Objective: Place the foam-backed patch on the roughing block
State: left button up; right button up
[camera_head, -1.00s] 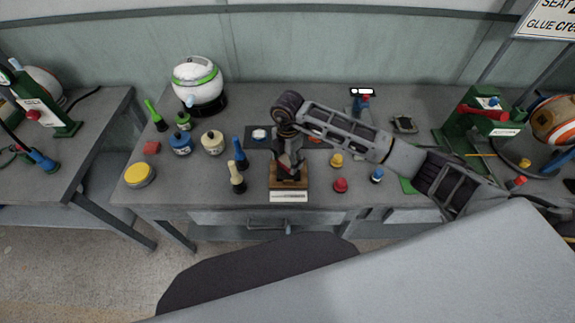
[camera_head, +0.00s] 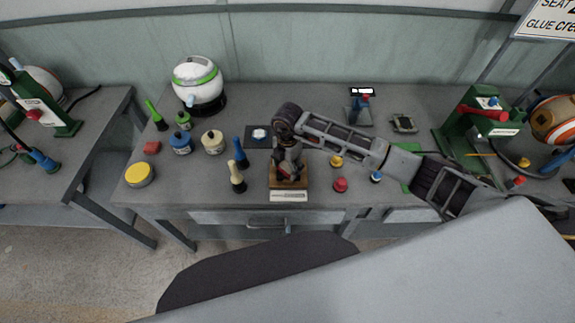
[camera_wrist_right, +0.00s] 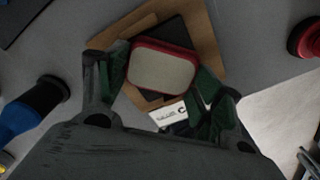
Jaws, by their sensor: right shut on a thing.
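The foam-backed patch (camera_wrist_right: 163,68) is a rounded rectangle with a cream face and a red rim. My right gripper (camera_wrist_right: 162,82) is shut on it, one finger on each side. It also shows as a reddish bit in the head view (camera_head: 286,172). The roughing block (camera_wrist_right: 206,42) is a wooden base with a dark top, directly beneath the patch. In the head view the block (camera_head: 292,184) sits near the table's front edge, partly hidden by the right gripper. I cannot tell whether the patch touches the block. My left gripper is not in view.
A white label (camera_head: 289,196) lies in front of the block. A black-and-cream tool (camera_head: 237,178) and a blue one (camera_head: 240,153) stand close to its left. A red knob-like piece (camera_head: 340,185) is to its right. A dark mat (camera_head: 257,141) lies behind.

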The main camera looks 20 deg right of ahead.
aim_at(288, 168)
jog(key=o, duration=0.9)
jog(key=shift+c, duration=0.2)
jog(key=shift+r, duration=0.25)
notch_tip(288, 168, up, 12)
jog(key=b, duration=0.1)
jog(key=shift+f, duration=0.15)
